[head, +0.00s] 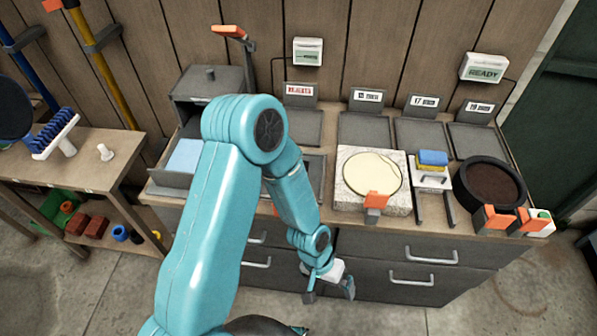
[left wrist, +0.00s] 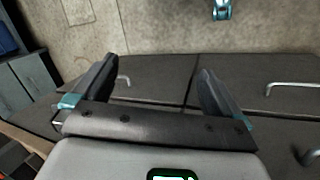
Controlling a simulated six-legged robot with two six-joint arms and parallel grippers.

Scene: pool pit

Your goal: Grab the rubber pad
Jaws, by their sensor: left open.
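My left gripper (head: 328,282) hangs in front of the dark drawer fronts, below the counter edge. In the left wrist view the left gripper (left wrist: 155,78) has its fingers spread, with nothing between them. I cannot tell for sure which thing is the rubber pad. A blue block on a yellow one (head: 432,158) sits on a small white stand on the counter. A light blue flat piece (head: 186,156) lies in the open drawer at the left. A cream round disc (head: 371,172) lies on a speckled stone block. My right gripper is not in view.
The wooden counter (head: 331,215) carries a dark round pan (head: 488,182), several flat dark plates with label signs, and orange-tipped items at the right. A side shelf (head: 82,160) with a blue brush stands at the left. Drawer handles (head: 411,281) stick out near the gripper.

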